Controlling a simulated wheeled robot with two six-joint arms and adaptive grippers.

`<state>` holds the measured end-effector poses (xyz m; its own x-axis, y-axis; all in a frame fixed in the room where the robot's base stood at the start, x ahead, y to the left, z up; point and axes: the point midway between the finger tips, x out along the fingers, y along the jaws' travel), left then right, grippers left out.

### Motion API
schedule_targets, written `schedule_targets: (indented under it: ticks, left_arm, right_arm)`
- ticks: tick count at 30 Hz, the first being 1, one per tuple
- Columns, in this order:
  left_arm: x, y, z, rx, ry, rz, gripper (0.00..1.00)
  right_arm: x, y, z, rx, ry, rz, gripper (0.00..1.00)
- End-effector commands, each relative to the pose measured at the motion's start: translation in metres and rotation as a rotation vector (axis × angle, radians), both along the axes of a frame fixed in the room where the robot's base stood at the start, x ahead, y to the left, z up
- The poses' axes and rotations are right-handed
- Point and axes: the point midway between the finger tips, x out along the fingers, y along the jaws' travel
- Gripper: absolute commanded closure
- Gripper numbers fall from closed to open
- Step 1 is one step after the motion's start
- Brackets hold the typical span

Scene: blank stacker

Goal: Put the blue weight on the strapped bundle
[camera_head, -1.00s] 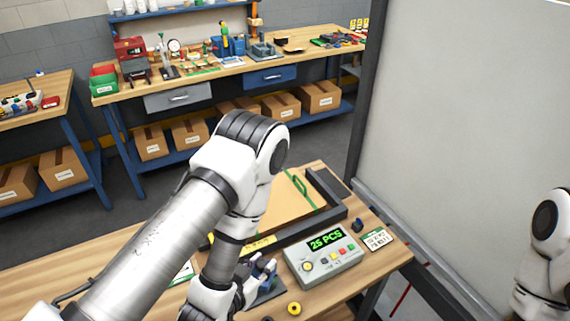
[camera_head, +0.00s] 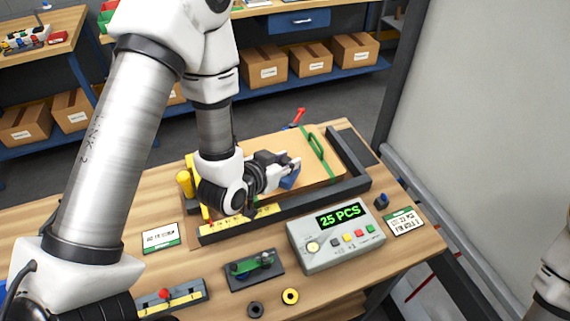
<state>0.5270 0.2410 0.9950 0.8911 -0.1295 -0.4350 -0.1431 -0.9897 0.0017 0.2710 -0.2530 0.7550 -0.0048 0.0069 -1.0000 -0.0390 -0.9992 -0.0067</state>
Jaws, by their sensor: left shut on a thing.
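My left gripper (camera_head: 287,165) reaches in over the tan bundle (camera_head: 262,152) on the workbench. It is shut on the blue weight (camera_head: 289,182), which is partly hidden by the fingers. The weight is over the bundle's near part, and I cannot tell whether it touches the top. A green strap (camera_head: 316,146) crosses the bundle to the right of the gripper. The bundle lies in a dark frame (camera_head: 347,158). My right arm shows only at the right edge, and its gripper is out of view.
A counter box (camera_head: 338,236) reading "25 PCS" stands in front of the frame. A small dark blue object (camera_head: 381,200) and a card (camera_head: 404,222) are right of it. A yellow post (camera_head: 185,184) stands left.

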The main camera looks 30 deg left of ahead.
Motion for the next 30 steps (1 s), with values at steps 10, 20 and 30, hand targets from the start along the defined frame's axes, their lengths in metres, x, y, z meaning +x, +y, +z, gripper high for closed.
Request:
schedule_targets:
  ticks: [10, 20, 30]
  left_arm:
    - [0.058, 0.031, 0.000, 0.000, -0.002, 0.004, 1.00]
    - [0.066, 0.036, -0.036, 0.002, 0.001, 0.002, 1.00]
    - [0.066, 0.036, -0.043, 0.001, -0.002, 0.004, 1.00]
  right_arm:
    - [0.001, 0.000, 0.033, 0.000, -0.001, 0.000, 0.66]
    - [0.001, 0.000, 0.048, 0.000, -0.001, 0.000, 0.66]
    - [0.001, 0.000, 0.043, 0.000, -0.001, 0.000, 0.66]
